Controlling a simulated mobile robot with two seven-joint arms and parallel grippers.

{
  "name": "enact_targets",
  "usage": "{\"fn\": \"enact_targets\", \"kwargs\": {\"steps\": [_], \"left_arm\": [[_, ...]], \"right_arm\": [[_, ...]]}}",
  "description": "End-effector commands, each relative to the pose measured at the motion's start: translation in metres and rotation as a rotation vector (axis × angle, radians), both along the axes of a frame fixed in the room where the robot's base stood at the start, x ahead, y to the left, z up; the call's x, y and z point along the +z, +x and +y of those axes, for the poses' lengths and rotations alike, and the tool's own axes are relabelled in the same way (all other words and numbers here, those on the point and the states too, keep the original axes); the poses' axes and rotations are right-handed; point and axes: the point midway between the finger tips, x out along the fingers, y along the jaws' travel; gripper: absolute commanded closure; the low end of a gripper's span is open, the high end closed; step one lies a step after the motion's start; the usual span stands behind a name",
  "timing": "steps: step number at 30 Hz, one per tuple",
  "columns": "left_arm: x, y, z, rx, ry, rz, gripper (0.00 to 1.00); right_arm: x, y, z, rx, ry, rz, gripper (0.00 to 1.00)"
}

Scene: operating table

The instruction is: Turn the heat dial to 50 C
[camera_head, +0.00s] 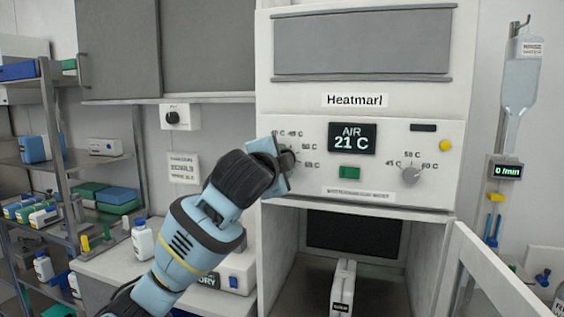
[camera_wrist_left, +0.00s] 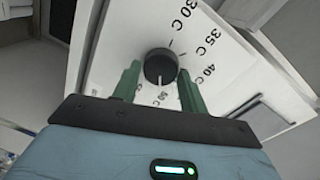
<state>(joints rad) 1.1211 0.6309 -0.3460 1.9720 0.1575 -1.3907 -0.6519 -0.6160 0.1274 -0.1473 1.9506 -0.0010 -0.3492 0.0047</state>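The heat cabinet's white control panel (camera_head: 310,134) has a display (camera_head: 352,138) reading AIR 21 C. A dial (camera_head: 289,158) at the panel's left is largely hidden by my left gripper (camera_head: 283,160) in the head view. In the left wrist view a round black dial (camera_wrist_left: 160,66) sits between the green fingers of my left gripper (camera_wrist_left: 159,76), with small gaps on both sides. Marks 30 C, 35 C and 40 C are legible around it, and a partly covered mark below looks like 50 C. My right gripper is not in view.
A second, grey dial (camera_head: 411,173) is at the panel's right, with a yellow button (camera_head: 445,145) above it. A green switch (camera_head: 349,172) is below the display. An open door (camera_head: 497,275) stands at lower right. Shelves with boxes (camera_head: 108,195) are at left.

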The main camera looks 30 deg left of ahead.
Motion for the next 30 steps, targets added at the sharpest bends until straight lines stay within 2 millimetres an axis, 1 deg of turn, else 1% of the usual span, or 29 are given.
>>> {"fn": "enact_targets", "kwargs": {"steps": [1, 3, 4, 14, 17, 24, 30], "left_arm": [[0.000, 0.000, 0.000, 0.000, 0.000, 0.001, 0.50], [0.000, 0.000, 0.000, 0.000, 0.000, 0.001, 0.41], [0.000, 0.000, 0.000, 0.000, 0.000, 0.000, 0.39], [0.001, -0.002, -0.001, -0.001, -0.001, -0.001, 0.39], [0.001, -0.010, -0.003, 0.000, 0.000, -0.002, 0.39], [0.004, -0.045, -0.010, -0.001, 0.001, -0.002, 0.39], [0.006, -0.068, -0.016, -0.001, 0.000, -0.002, 0.39]], "right_arm": [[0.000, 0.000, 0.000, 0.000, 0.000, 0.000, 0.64], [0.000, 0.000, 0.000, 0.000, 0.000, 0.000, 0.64], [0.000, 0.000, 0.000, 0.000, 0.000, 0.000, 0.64], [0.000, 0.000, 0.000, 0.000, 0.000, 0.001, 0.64], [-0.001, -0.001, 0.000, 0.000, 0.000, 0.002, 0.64], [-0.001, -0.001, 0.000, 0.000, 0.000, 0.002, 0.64], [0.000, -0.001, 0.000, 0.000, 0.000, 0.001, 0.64]]}}
